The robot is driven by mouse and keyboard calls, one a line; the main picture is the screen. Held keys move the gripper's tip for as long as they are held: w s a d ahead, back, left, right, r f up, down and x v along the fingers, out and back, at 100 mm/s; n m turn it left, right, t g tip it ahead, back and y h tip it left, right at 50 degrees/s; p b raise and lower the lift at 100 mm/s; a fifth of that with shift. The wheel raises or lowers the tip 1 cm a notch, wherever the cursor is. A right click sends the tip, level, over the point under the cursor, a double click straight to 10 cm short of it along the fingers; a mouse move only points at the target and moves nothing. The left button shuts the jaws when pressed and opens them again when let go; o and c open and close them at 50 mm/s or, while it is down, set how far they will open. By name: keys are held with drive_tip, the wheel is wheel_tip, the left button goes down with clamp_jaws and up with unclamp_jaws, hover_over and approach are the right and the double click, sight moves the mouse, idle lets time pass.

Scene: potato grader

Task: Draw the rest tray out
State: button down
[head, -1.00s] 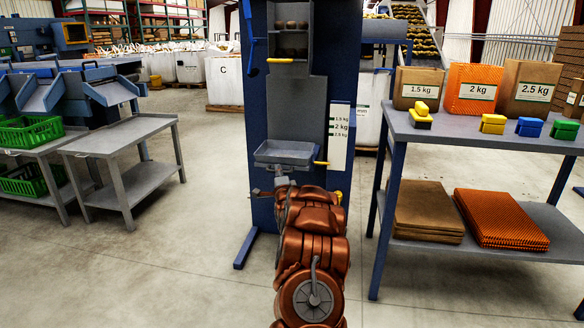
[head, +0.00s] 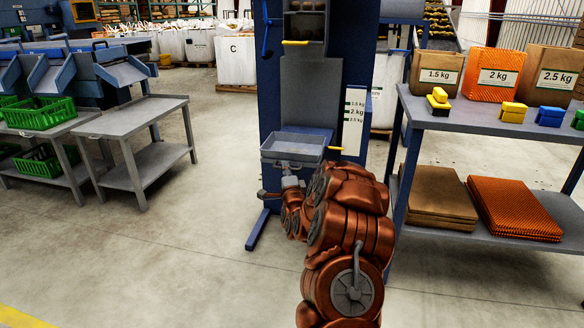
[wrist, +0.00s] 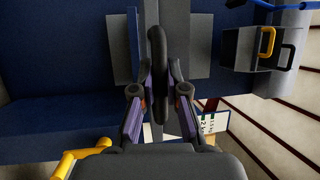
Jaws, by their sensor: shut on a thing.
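The grey rest tray (head: 289,157) sticks out from the front of the blue machine (head: 271,100), below its tall grey chute. It looks level and empty in the head view. My gripper (head: 290,170) is at the tray's front, partly hidden by my own arm. The tray's floor is only partly visible in the head view.
The shelved table (head: 480,125) with bags and coloured blocks stands close on the right. A grey table (head: 135,117) stands left. The floor between is clear.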

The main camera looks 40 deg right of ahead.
drive_tip(key=shift+a+f, duration=0.1)
drive_tip(key=shift+f, duration=0.05)
drive_tip(key=c, duration=1.2)
unclamp_jaws()
drive_tip(key=shift+s, duration=0.15)
drive_tip(key=shift+v, duration=3.65)
